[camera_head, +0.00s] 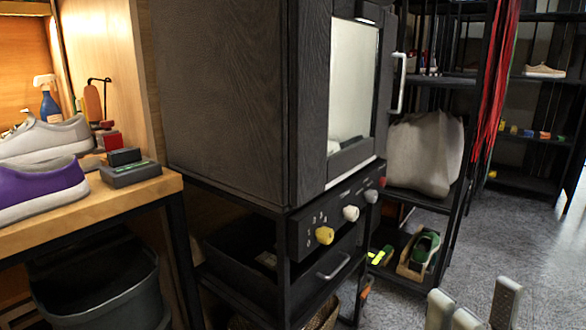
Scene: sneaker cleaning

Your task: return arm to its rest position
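My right gripper (484,303) shows at the bottom right edge, in front of the grey floor. Only the tips of its pale fingers are in view; they stand apart with nothing seen between them. The rest of the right arm is below the picture. My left arm and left gripper are not in view.
A dark cabinet (225,90) with a glass door and knobs (324,235) fills the middle. Left is a wooden bench (105,205) with a purple sneaker (40,192) and a grey sneaker (45,138); a bin (105,300) stands below. Racks stand behind; the floor (520,245) at right is clear.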

